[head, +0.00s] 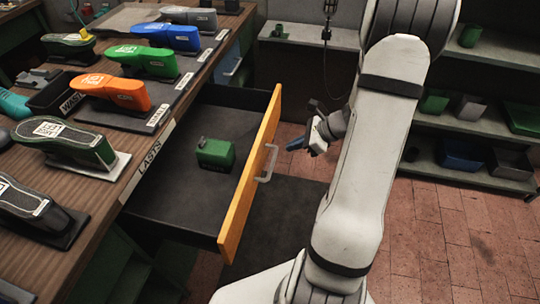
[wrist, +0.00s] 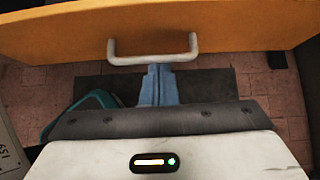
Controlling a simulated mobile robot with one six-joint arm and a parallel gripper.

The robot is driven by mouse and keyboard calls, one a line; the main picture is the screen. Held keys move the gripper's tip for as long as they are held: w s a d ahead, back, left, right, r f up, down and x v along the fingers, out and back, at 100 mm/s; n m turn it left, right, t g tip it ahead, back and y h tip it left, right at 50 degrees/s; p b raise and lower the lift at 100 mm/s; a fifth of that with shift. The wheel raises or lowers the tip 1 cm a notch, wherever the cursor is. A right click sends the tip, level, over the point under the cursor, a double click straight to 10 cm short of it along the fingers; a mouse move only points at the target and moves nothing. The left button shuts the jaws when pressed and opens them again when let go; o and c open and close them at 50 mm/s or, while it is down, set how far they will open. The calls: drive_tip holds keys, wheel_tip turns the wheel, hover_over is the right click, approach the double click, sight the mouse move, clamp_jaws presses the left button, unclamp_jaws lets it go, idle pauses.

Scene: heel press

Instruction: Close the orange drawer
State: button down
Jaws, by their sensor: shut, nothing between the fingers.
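The orange drawer (head: 252,178) stands pulled out from the workbench in the head view. Its orange front faces right and has a grey bar handle (head: 267,163). In the wrist view the orange front (wrist: 60,35) spans the top, and the handle (wrist: 152,60) lies just beyond the fingertips (wrist: 160,68). The fingers are together and empty. Whether they touch the handle I cannot tell.
The workbench (head: 95,170) on the left carries several coloured shoe lasts, such as an orange one (head: 110,91). Shelves (head: 470,170) with bins stand at the back right. A dark mat (head: 290,215) lies on the tiled floor (head: 440,245), which is open at the lower right.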

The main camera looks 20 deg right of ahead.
approach(262, 160)
drive_tip(key=x, duration=0.5)
drive_tip(key=shift+a, duration=0.35)
